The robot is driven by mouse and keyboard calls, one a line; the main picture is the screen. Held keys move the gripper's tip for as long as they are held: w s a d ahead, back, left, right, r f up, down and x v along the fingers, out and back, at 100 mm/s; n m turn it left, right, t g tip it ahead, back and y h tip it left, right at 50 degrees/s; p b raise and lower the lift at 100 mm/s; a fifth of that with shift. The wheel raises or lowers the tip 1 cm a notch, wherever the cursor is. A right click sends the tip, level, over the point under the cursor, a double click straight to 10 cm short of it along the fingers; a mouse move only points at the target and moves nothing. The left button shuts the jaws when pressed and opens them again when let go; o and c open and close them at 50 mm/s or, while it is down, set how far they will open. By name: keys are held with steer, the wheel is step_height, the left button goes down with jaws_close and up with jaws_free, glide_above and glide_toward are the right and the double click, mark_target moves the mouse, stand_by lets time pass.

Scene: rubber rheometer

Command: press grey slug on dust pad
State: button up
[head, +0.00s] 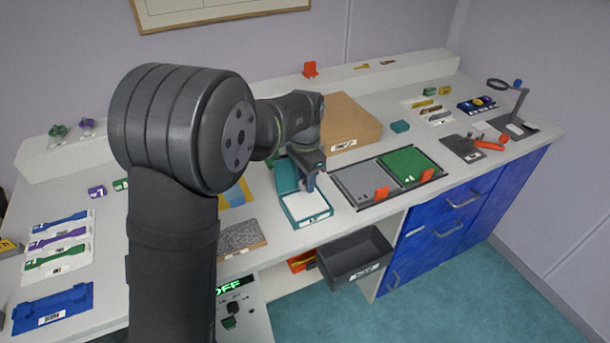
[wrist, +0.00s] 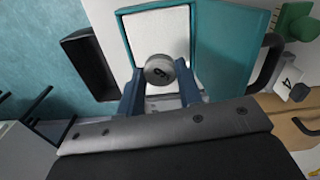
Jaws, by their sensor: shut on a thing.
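The dust pad (head: 305,207) is a white pad in a teal box with its lid open, on the counter in the middle of the head view. In the wrist view the white pad (wrist: 157,28) lies beyond the fingertips. My gripper (wrist: 160,84) is shut on the grey slug (wrist: 160,70), a round disc marked with a dark digit. The slug is over the near part of the pad; I cannot tell whether it touches. In the head view my gripper (head: 308,185) is above the pad and hides the slug.
A tray with a grey panel (head: 364,184) and a green panel (head: 408,165) stands right of the box. A dark open bin (head: 354,258) is below the counter front. A speckled block (head: 241,237) lies to the left, and a cardboard box (head: 350,120) stands behind.

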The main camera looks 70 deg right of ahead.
mark_target(305, 203)
steer(key=shift+f, duration=2.55)
steer(key=shift+f, duration=0.65)
stand_by(0.3)
steer(key=shift+r, duration=0.1)
steer(key=shift+r, duration=3.5)
